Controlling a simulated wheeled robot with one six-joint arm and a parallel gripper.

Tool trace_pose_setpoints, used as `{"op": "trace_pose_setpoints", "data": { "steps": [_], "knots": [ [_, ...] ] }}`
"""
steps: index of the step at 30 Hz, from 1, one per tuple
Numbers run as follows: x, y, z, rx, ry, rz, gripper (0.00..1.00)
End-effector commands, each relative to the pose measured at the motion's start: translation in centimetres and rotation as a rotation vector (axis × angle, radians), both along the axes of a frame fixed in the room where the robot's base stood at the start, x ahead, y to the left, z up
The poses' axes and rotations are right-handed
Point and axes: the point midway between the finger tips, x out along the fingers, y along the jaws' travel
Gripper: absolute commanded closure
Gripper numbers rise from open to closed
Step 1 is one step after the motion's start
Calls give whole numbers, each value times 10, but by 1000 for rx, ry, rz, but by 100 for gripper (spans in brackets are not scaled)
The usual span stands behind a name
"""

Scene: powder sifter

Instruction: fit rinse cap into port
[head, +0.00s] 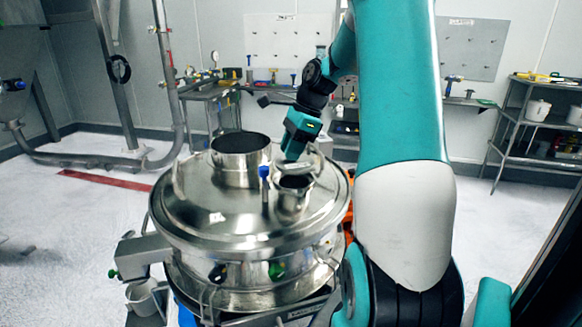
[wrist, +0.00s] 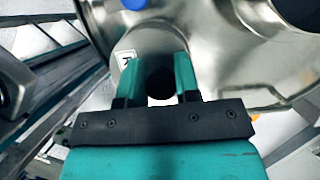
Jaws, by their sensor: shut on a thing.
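My gripper (head: 300,152) reaches down over the sifter's steel lid (head: 205,205). In the wrist view its two teal fingers (wrist: 158,75) are closed around a dark round part (wrist: 159,83). I take this to be the grip of the rinse cap (head: 291,165), a small grey metal piece under the gripper in the head view. The cap is just above the small port (head: 295,183), whose dark opening still shows below it. The cap's underside is hidden. I cannot tell whether it touches the port's rim.
A blue-topped post (head: 264,172) stands on the lid just left of the small port. A wider open collar (head: 240,143) rises behind it to the left. Workbenches and a shelf cart (head: 535,125) stand along the back and right.

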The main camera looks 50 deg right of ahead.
Motion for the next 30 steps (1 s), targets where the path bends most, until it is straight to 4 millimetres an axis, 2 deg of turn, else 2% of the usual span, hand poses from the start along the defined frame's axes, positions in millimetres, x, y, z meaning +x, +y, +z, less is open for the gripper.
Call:
{"op": "trace_pose_setpoints", "data": {
  "steps": [7,15,16,19,30],
  "knots": [
    [0,1,-36,4,3,1,97],
    [0,0,-43,-1,1,1,97],
    [0,0,-43,0,1,0,68],
    [0,0,-43,0,1,0,45],
    [-1,-2,-37,-1,-1,1,44]
  ]
}}
